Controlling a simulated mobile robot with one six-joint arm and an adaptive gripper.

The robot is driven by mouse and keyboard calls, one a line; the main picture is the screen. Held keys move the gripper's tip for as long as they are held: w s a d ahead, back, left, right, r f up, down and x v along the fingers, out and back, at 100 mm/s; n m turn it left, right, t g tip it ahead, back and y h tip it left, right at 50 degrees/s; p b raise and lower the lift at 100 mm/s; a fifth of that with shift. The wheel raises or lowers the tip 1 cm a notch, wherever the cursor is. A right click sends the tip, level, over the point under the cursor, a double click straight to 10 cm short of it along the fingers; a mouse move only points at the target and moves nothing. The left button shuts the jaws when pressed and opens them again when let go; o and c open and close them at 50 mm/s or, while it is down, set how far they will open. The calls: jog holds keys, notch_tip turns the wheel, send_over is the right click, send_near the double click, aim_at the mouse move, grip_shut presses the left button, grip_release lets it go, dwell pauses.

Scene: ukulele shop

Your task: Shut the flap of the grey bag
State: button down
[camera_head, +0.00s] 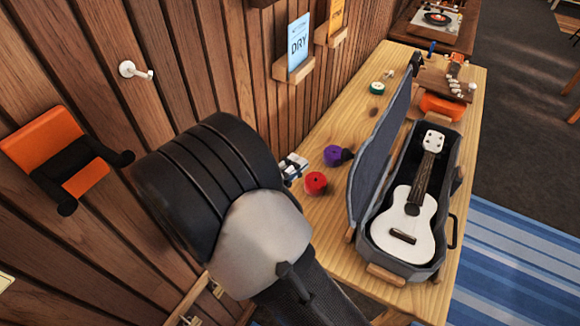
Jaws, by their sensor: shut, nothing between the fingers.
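The grey bag (437,265) is a hard-looking ukulele case lying on the wooden table, with a white ukulele (408,222) inside it. Its flap (378,155) is open and stands up steeply along the case's left side, leaning toward the wall. The dark inside of the case shows around the ukulele. My arm (262,235) fills the lower left and middle foreground, apart from the case in the picture. My gripper is not visible in this view.
The wooden table (335,235) holds a red roll (316,183), a purple roll (333,155) and a green-and-white roll (377,87) left of the flap. An orange object (442,107) lies behind the case. The plank wall (225,60) bounds the left; a blue striped rug (515,265) lies right.

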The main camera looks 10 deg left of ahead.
jog(key=w+d+r+p, duration=0.1)
jog(key=w+d+p, duration=0.2)
jog(key=d, duration=0.4)
jog(key=shift+w, duration=0.25)
jog(key=shift+s+r, duration=0.1)
jog(key=shift+r, duration=0.15)
